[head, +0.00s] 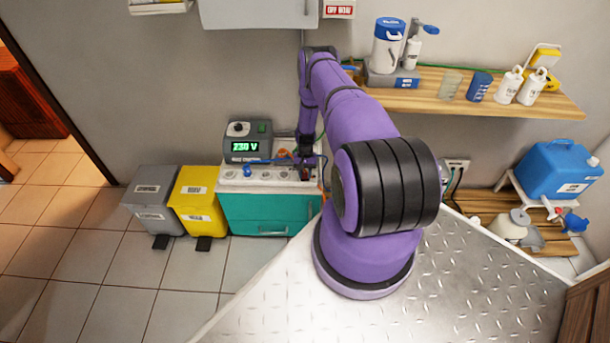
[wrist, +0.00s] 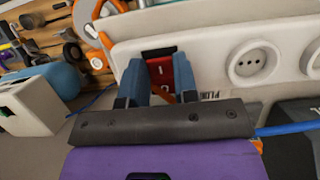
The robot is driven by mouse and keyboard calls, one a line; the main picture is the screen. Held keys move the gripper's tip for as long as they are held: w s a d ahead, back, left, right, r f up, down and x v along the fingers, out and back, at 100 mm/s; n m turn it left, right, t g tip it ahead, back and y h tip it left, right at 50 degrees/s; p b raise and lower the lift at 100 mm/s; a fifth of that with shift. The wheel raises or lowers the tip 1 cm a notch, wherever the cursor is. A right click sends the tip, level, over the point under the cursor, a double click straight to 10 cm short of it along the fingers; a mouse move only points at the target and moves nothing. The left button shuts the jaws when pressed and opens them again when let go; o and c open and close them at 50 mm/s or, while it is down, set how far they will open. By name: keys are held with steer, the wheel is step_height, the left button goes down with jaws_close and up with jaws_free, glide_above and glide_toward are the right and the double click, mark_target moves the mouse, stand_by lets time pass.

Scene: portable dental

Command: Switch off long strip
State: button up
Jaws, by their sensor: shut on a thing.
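The long strip (head: 240,184) is a white power strip with several round sockets, lying on top of the teal cabinet. In the wrist view its white face (wrist: 215,65) fills the upper right, with a socket (wrist: 252,62) right of my gripper. A red switch (wrist: 160,72) with a black part above it shows at its end. My gripper (wrist: 160,66) has its two blue fingers on either side of the red switch, shut on it. In the head view my gripper (head: 306,165) is at the strip's right end, where my arm partly hides it. I cannot tell the switch's position.
A grey voltage unit reading 230 V (head: 246,146) stands behind the strip. A blue cable (wrist: 290,127) runs close to my gripper. The teal cabinet (head: 265,212) is below; yellow (head: 200,205) and grey (head: 150,205) bins stand left of it. The tiled floor in front is clear.

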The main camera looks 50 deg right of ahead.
steer(key=shift+d+g+y, duration=0.1)
steer(key=shift+g+y, duration=0.3)
steer(key=o, duration=0.9)
steer(key=shift+w+d+r, duration=0.1)
steer(key=shift+r, duration=0.05)
steer(key=v, duration=1)
steer(key=shift+w+d+r, duration=0.1)
steer(key=shift+d+r, duration=0.05)
steer(key=shift+r, duration=0.1)
